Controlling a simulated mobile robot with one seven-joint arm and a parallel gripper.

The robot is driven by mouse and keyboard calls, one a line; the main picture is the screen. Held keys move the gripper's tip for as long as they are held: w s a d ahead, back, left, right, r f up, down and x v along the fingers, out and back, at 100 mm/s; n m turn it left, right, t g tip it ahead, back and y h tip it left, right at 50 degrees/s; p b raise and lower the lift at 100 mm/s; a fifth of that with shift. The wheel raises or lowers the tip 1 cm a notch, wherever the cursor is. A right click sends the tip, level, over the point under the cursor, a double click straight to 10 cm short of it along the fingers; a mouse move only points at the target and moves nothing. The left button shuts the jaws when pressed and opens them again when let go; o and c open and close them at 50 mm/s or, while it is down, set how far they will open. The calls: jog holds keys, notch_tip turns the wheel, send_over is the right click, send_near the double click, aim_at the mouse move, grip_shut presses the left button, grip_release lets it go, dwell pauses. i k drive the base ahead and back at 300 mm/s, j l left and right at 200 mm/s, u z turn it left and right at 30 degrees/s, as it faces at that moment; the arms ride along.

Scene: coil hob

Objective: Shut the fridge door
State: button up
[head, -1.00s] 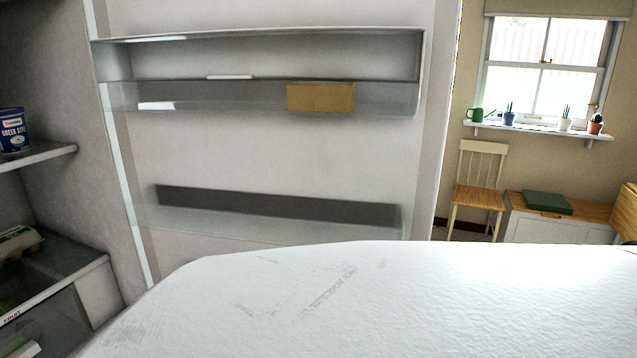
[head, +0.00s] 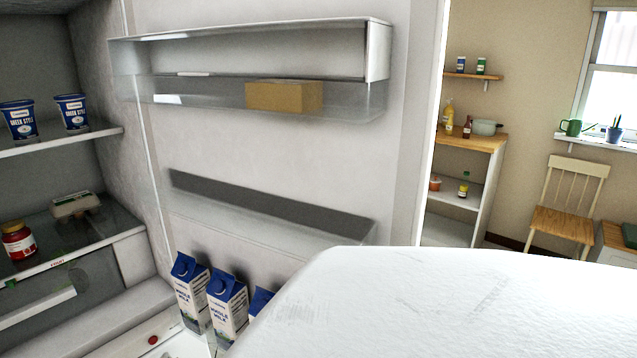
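The fridge door (head: 270,150) stands open in the head view, its inner side facing me. Its upper bin (head: 215,93) holds a tan block (head: 284,96), and milk cartons (head: 228,299) stand low on the door. The fridge interior is at the left, with a shelf (head: 58,142) holding blue and white yogurt tubs (head: 72,111). A large white rounded surface, which seems to be part of my arm, fills the lower right and hides the lower door there. My gripper is not in view.
Beyond the door's right edge stand a shelf unit (head: 478,146) with bottles, a wooden chair (head: 570,209) and a window (head: 612,75).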

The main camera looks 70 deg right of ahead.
aim_at(252, 196)
jog(key=k+l+u, duration=0.1)
jog(key=k+l, duration=0.45)
jog(key=l, duration=0.2)
jog(key=k+l, duration=0.1)
jog(key=l, duration=0.2)
jog(key=k+l+u, duration=0.1)
jog(key=l, duration=0.2)
jog(key=k+l, duration=0.2)
jog(key=l, duration=0.4)
jog(key=k+l, duration=0.15)
jog(key=l, duration=0.3)
jog(key=l+u, duration=0.1)
jog(key=l, duration=0.3)
jog(key=k+l, duration=0.15)
jog(key=l, duration=0.3)
jog(key=k+l, duration=0.1)
jog(key=l, duration=0.3)
jog(key=k+l+u, duration=0.15)
jog(key=l+u, duration=0.15)
jog(key=l, duration=0.15)
jog(key=k+l+u, duration=0.55)
jog(key=l, duration=0.25)
jog(key=i, duration=0.1)
